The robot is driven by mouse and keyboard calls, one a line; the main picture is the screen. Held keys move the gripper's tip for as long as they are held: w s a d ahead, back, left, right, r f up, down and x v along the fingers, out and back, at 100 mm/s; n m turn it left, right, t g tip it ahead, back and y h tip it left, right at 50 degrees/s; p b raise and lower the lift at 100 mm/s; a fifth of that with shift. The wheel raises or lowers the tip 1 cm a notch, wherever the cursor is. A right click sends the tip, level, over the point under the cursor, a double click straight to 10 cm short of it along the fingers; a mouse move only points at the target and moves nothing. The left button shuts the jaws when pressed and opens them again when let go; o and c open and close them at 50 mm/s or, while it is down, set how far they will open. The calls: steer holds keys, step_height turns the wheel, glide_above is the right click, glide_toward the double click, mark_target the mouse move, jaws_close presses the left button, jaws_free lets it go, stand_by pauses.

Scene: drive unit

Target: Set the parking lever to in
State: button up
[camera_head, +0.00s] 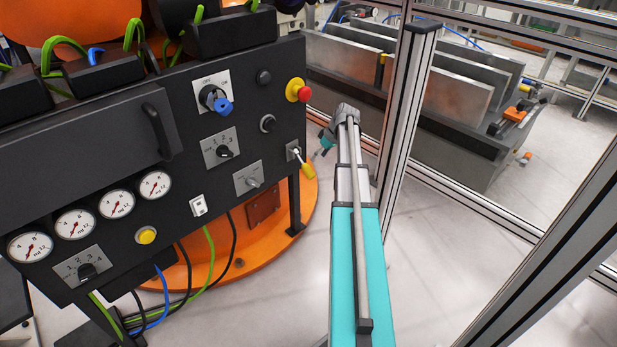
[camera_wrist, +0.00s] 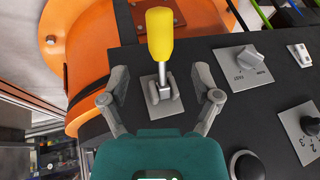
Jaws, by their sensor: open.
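The parking lever (camera_head: 308,170) has a yellow grip on a metal shaft and sits at the right edge of the black panel, tilted down and outward in the head view. In the wrist view the lever (camera_wrist: 160,36) points to the top of the picture, away from its small grey base plate (camera_wrist: 174,97). My gripper (camera_wrist: 160,84) is open. Its two fingers stand on either side of the lever's base in that view, with gaps on both sides and no visible contact. In the head view my gripper (camera_head: 325,143) is small, just right of the lever, and partly hidden by my arm.
A red emergency button (camera_head: 303,93) sits above the lever on the panel (camera_head: 200,150). A grey rotary knob (camera_wrist: 248,58) on a plate is right of the lever in the wrist view. An aluminium post (camera_head: 405,110) stands close right of my arm.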

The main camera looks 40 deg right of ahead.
mark_target(310, 169)
steer(key=shift+b+x, duration=3.65)
steer(key=shift+x, duration=0.75)
jaws_close()
